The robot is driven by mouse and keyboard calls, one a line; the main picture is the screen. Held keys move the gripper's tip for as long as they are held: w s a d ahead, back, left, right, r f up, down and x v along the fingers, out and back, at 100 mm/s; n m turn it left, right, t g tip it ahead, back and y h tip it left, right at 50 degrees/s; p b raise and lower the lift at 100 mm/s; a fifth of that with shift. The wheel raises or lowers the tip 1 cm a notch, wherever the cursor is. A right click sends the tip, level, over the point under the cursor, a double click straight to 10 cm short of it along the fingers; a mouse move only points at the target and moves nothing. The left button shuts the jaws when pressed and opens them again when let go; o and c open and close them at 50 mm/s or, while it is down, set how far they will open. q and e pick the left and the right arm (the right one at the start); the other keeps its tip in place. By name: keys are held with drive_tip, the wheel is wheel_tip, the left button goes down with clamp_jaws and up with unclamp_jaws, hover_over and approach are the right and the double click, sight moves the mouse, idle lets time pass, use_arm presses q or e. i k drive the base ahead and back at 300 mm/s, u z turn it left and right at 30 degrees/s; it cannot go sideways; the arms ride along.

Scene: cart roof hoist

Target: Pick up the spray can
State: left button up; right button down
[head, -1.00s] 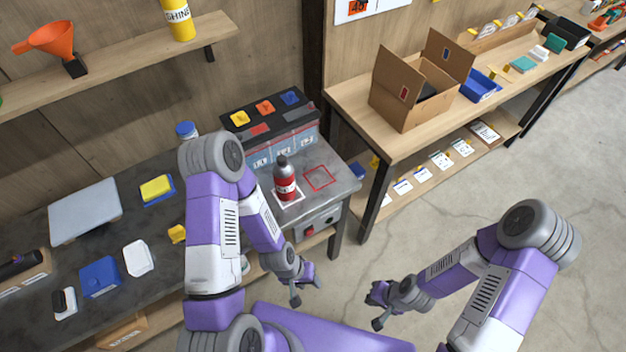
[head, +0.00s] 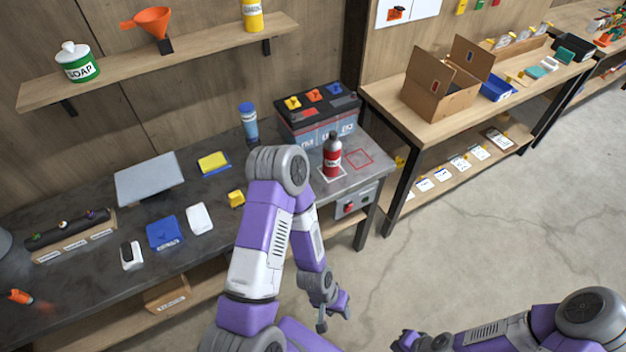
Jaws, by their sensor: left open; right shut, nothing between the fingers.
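A red can with a dark grey top and a white band (head: 332,158) stands upright on a white-outlined square at the right end of the dark workbench (head: 222,240). A blue can with a white band (head: 249,122) stands upright further left, behind my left arm. I cannot tell from the labels which is the spray can. My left gripper (head: 336,311) is open and empty, in front of the bench and below its top, apart from both cans. My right gripper (head: 402,343) is shut and empty at the bottom edge, partly cut off, far from the cans.
A battery with coloured tags (head: 318,112) stands behind the red can; an empty red-outlined square (head: 358,159) lies to its right. A shelf (head: 165,55) hangs above the bench. A second table with an open cardboard box (head: 437,95) stands right. The floor at right is clear.

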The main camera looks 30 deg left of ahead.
sight(331, 149)
drive_tip(key=z, duration=0.4)
drive_tip(key=k, duration=0.15)
drive_tip(key=u, duration=1.35)
